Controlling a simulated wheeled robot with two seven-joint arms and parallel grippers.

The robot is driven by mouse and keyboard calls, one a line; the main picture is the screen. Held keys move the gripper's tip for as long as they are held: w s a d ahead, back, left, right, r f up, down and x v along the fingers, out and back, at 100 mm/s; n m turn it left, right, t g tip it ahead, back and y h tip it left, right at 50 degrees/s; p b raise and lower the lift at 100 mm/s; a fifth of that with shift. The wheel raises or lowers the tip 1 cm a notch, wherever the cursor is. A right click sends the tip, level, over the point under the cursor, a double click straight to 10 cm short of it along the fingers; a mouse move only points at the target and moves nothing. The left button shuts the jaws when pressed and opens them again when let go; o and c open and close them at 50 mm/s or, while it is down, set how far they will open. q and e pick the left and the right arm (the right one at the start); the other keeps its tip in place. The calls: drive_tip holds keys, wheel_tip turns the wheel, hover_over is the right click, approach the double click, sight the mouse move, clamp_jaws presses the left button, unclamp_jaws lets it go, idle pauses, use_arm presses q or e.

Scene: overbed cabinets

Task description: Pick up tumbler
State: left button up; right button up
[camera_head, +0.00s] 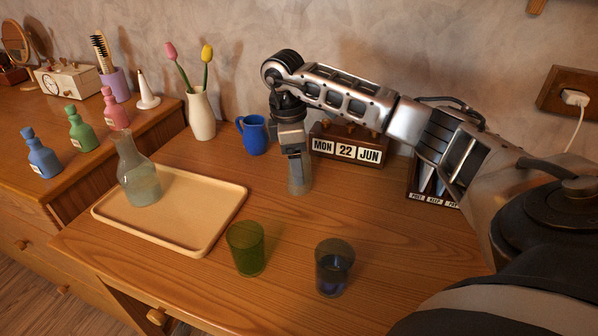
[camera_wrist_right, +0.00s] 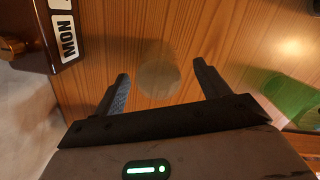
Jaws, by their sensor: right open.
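A clear greyish tumbler (camera_head: 299,181) stands upright on the wooden desk, below my right gripper (camera_head: 294,152), which partly hides it. In the right wrist view its faint round outline (camera_wrist_right: 158,76) lies between the two finger tips of my open right gripper (camera_wrist_right: 161,80). The fingers point down at it; I cannot tell whether they touch it. A green tumbler (camera_head: 246,248) and a dark smoky tumbler (camera_head: 334,267) with a bluish bottom stand nearer the front. The green one also shows at the right of the right wrist view (camera_wrist_right: 286,96). My left gripper is not in view.
A calendar block (camera_head: 347,150) stands close behind the clear tumbler, right of my gripper. A blue jug (camera_head: 252,135) and a cream vase (camera_head: 201,115) with tulips stand behind left. A wooden tray (camera_head: 205,228) holds a glass carafe (camera_head: 138,178). Desk between the tumblers is clear.

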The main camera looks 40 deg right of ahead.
drive_tip(key=shift+s+d+f, duration=0.1)
drive_tip(key=shift+d+f, duration=0.1)
drive_tip(key=shift+f, duration=1.35)
drive_tip(key=c, duration=1.1)
drive_tip(key=shift+r, duration=0.1)
